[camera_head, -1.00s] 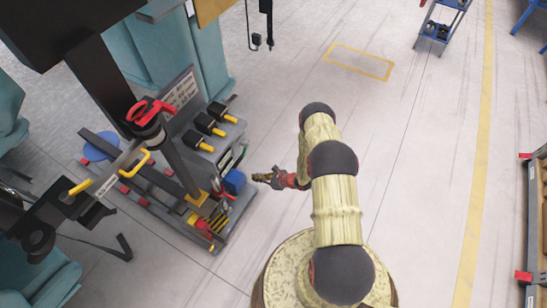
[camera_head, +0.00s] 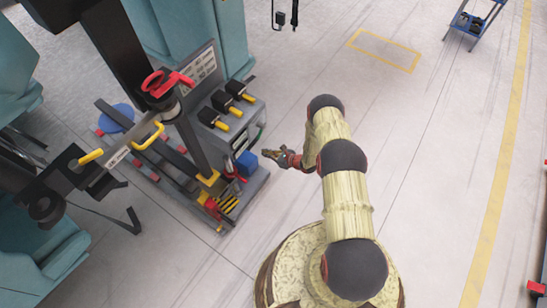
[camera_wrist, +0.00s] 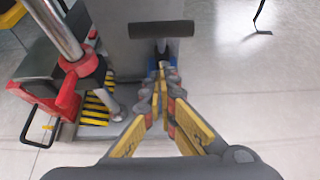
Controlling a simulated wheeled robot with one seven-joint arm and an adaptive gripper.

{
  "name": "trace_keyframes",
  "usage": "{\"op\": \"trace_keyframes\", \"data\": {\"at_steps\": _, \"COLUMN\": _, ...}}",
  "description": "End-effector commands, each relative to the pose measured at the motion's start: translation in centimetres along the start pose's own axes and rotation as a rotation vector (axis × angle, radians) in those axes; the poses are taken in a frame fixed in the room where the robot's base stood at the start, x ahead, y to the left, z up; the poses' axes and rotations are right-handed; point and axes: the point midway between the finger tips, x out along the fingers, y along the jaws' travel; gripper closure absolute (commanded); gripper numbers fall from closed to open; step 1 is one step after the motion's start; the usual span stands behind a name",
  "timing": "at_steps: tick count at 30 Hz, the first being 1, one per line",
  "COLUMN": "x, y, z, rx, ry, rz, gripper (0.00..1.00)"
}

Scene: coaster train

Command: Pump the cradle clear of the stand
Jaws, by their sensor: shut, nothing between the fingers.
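The grey floor unit (camera_head: 262,178) stands left of centre in the head view, with a dark upright post (camera_head: 196,142) topped by a red lever (camera_head: 158,84). A dark arm with yellow handles (camera_head: 60,180) reaches left from it. I cannot tell for certain which parts are the cradle, the stand or the pump handle. My gripper (camera_head: 270,154) is shut and empty, just right of the unit's blue box (camera_head: 246,163). In the wrist view, my gripper (camera_wrist: 161,68) points toward a dark horizontal bar (camera_wrist: 162,30). A metal rod in a red socket (camera_wrist: 80,72) is left of it. Contact is unclear.
Teal seats (camera_head: 170,35) stand behind and left. The floor right of the unit is open, with a blue trolley (camera_head: 474,20) far off.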

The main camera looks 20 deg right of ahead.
Motion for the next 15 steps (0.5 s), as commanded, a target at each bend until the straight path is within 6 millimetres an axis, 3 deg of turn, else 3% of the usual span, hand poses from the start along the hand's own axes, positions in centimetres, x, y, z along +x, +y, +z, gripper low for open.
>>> {"op": "trace_keyframes", "data": {"at_steps": 6, "x": 1.8, "y": -0.1, "z": 2.1, "rx": -0.003, "ry": -0.002, "rz": 0.0, "gripper": 1.0}}
{"op": "trace_keyframes", "data": {"at_steps": 15, "x": 2.3, "y": -0.1, "z": 2.7, "rx": -0.001, "ry": -0.001, "rz": 0.0, "gripper": 1.0}}
